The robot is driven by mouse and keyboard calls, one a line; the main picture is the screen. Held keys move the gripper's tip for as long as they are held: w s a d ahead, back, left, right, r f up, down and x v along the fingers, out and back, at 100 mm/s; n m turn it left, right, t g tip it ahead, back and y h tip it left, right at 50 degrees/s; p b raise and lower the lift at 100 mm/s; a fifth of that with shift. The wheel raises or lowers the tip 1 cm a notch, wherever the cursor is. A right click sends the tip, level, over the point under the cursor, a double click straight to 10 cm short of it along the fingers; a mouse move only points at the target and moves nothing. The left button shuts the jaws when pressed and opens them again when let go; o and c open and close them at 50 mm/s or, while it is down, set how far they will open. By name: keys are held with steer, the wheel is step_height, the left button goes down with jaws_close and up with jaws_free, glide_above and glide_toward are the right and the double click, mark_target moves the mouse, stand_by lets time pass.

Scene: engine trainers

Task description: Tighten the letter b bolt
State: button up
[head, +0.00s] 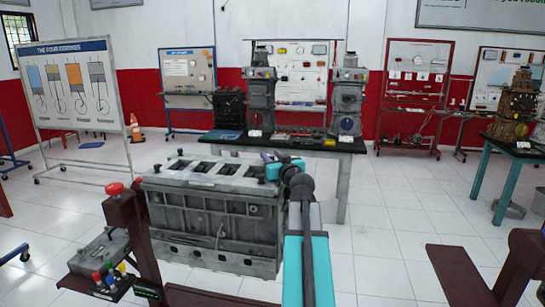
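A grey engine block (212,215) stands in front of me in the head view, with several dark openings along its top. Small dark bolt-like pieces stand on its top, one at the back left (180,153) and one near the right end (258,171). No letters are readable, so I cannot tell which is the letter b bolt. My teal and dark arm reaches up from the bottom to the block's right end. My gripper (268,158) is small and partly hidden by the wrist, over or beside the block's top right corner. I cannot tell whether it touches anything.
A dark red post with a red knob (114,188) and a control box (100,262) stand at the front left. Dark red beams (460,272) lie at the lower right. A black-topped table (345,143) with machines stands behind the block. Tiled floor (400,205) is clear at right.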

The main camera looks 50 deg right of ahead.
steer(key=shift+s, duration=0.1)
steer(key=b+v, duration=0.2)
steer(key=v, duration=0.6)
steer(key=shift+s+a, duration=0.1)
steer(key=shift+b+v, duration=2.6)
steer(key=shift+b, duration=2.25)
steer(key=shift+a, duration=0.1)
